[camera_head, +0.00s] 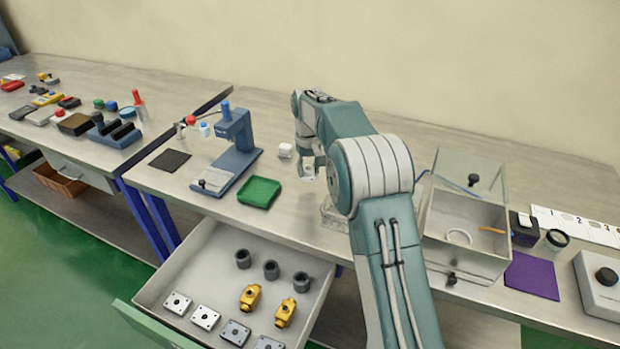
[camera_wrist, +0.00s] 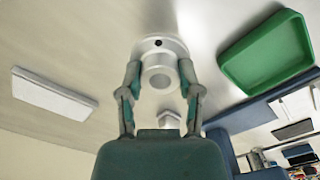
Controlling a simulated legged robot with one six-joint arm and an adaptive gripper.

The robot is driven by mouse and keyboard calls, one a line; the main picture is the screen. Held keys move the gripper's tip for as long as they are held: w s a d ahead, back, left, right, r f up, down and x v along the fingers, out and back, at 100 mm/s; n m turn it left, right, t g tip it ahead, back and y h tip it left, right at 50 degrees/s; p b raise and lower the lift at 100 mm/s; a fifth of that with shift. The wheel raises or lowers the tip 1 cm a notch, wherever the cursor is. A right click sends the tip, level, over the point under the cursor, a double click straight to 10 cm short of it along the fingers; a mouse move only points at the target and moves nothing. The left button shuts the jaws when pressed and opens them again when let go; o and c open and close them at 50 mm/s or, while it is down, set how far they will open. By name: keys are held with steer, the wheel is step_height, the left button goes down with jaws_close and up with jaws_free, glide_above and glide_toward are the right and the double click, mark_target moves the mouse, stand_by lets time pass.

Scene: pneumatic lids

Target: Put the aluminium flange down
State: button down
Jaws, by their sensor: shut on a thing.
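The aluminium flange (camera_wrist: 158,68) is a pale silver round piece with an open bore and a small dark hole in its rim. In the wrist view my gripper (camera_wrist: 160,82) has one finger on each side of it and is shut on it. In the head view my gripper (camera_head: 309,170) is over the middle of the bench (camera_head: 255,225), right of the green tray (camera_head: 260,192). My arm hides part of that area. I cannot tell whether the flange touches the bench top. The green tray also shows at the upper right in the wrist view (camera_wrist: 268,52).
A small white piece (camera_head: 285,150) stands behind my gripper. A blue press (camera_head: 235,145) and a black mat (camera_head: 170,160) are at left. An open drawer (camera_head: 205,250) holds grey rings, yellow fittings and plates. A lidded box (camera_head: 465,235) and a purple mat (camera_head: 532,275) are at right.

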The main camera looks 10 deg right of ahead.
mark_target(309, 186)
steer(key=shift+w+f, duration=0.15)
steer(key=shift+f, duration=0.1)
step_height(309, 186, down, 3)
steer(key=shift+w+f, duration=0.15)
steer(key=shift+f, duration=0.05)
steer(key=shift+d, duration=0.15)
steer(key=shift+f, duration=0.15)
steer(key=shift+c, duration=1.4)
jaws_free()
